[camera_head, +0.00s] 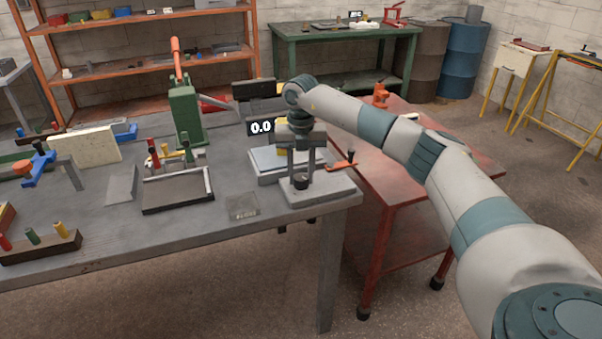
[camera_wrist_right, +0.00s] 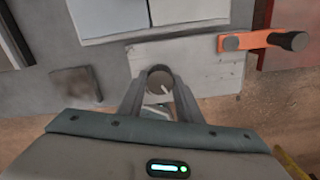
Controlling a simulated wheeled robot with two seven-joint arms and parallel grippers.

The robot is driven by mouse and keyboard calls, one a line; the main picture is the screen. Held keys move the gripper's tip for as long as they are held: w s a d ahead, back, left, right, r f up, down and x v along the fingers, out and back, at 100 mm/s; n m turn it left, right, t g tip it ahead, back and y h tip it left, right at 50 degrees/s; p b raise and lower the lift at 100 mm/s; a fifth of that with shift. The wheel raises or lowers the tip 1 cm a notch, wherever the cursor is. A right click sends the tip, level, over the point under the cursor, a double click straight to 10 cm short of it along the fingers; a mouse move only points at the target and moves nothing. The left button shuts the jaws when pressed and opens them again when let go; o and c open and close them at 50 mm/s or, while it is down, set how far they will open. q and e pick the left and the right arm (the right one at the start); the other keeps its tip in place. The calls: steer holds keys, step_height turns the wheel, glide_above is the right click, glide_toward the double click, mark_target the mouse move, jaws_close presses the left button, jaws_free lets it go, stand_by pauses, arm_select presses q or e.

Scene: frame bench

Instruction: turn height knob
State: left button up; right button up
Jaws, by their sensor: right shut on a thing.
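The height knob (camera_head: 301,183) is a dark round knob on a light grey base plate (camera_head: 325,192) at the right end of the bench. In the right wrist view the knob (camera_wrist_right: 161,78) shows from above with a white pointer mark, between the fingers. My right gripper (camera_head: 301,174) points down over the base plate and is shut on the knob, one finger on each side; it also shows in the right wrist view (camera_wrist_right: 158,83). A dark display (camera_head: 261,128) behind reads 0.0. My left gripper is not in view.
An orange lever (camera_head: 341,164) with a black grip stands beside the knob on the right; it also shows in the right wrist view (camera_wrist_right: 262,41). A green press (camera_head: 186,112) stands farther back. A red table (camera_head: 420,170) adjoins on the right.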

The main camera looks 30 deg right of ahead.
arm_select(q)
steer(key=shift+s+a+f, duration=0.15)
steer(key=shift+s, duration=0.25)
arm_select(e)
steer(key=shift+r+m, duration=0.15)
steer(key=shift+m, duration=0.65)
steer(key=o, duration=1)
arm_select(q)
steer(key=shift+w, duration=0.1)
arm_select(e)
steer(key=shift+o, duration=0.2)
